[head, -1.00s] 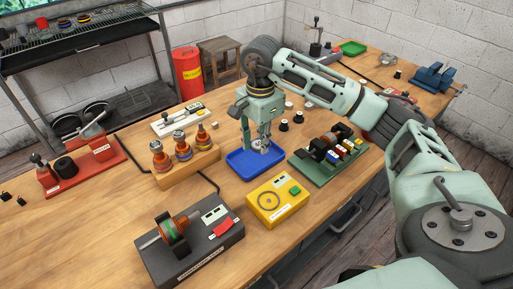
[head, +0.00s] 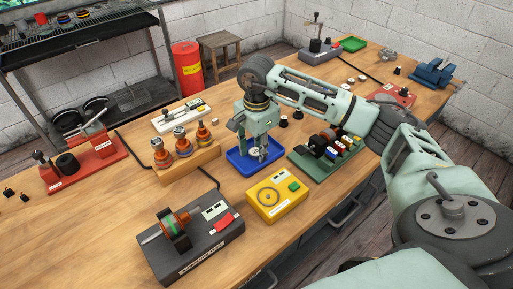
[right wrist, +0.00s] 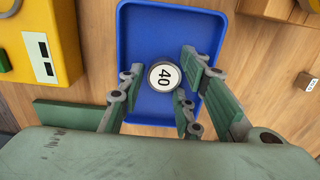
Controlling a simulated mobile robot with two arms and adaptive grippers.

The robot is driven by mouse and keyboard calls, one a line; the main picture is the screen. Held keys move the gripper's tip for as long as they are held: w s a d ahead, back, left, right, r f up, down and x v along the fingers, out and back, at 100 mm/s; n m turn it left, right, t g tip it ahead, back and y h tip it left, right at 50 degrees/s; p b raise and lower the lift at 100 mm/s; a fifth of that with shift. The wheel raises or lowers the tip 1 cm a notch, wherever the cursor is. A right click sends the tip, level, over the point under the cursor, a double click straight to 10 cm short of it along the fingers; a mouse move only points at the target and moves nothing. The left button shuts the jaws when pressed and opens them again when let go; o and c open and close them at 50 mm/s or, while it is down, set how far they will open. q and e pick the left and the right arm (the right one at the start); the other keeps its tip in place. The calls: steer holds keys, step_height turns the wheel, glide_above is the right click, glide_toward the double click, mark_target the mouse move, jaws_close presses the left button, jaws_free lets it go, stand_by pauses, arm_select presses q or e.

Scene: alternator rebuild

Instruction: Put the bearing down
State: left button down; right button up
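The bearing (right wrist: 164,76), a small disc with a white face marked 40, is at the blue tray (right wrist: 140,35). In the head view the bearing (head: 255,153) shows as a pale disc inside the tray (head: 233,167), below my right gripper (head: 254,146). The right gripper's fingers stand apart on either side of the bearing in the right wrist view (right wrist: 160,88), with a gap on the left side. The gripper is open and points down at the tray. My left gripper is not in view.
A yellow box (head: 277,198) stands right in front of the tray. A green rack with coloured parts (head: 318,160) is to the right. A wooden block with copper-coloured parts (head: 188,166) is to the left. A dark rotor fixture (head: 200,243) stands nearer.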

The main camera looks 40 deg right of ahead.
mark_target(256, 152)
steer(key=shift+o, duration=0.8)
steer(key=shift+r, duration=0.5)
step_height(256, 152, up, 11)
steer(key=b, duration=0.1)
steer(key=shift+r+b, duration=0.2)
steer(key=shift+b, duration=0.15)
